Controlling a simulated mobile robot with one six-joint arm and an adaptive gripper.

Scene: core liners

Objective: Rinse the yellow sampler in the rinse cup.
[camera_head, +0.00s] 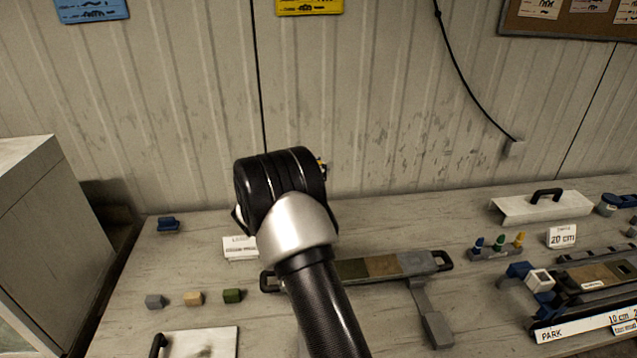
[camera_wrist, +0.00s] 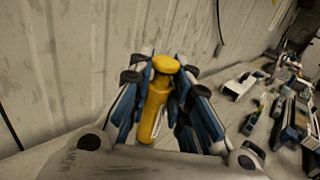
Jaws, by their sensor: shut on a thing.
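In the wrist view, the yellow sampler (camera_wrist: 155,105) stands between the fingers of my gripper (camera_wrist: 160,88), which is shut on it. It is a yellow cylinder with a wider round cap, tilted slightly in that picture. In the head view, my own arm hides the gripper and nearly all of the sampler; only a small yellow bit shows at the wrist's right edge. The arm is raised in front of the wall, above the bench. I cannot identify the rinse cup with certainty.
A small stand (camera_head: 495,254) holds blue, green and yellow-tipped pieces. A white lid with a black handle (camera_head: 542,206) lies behind it. A long tray (camera_head: 355,270) lies mid-bench. Small grey, tan and green blocks (camera_head: 194,298) sit left. Liner trays crowd the right. The back-left bench is mostly clear.

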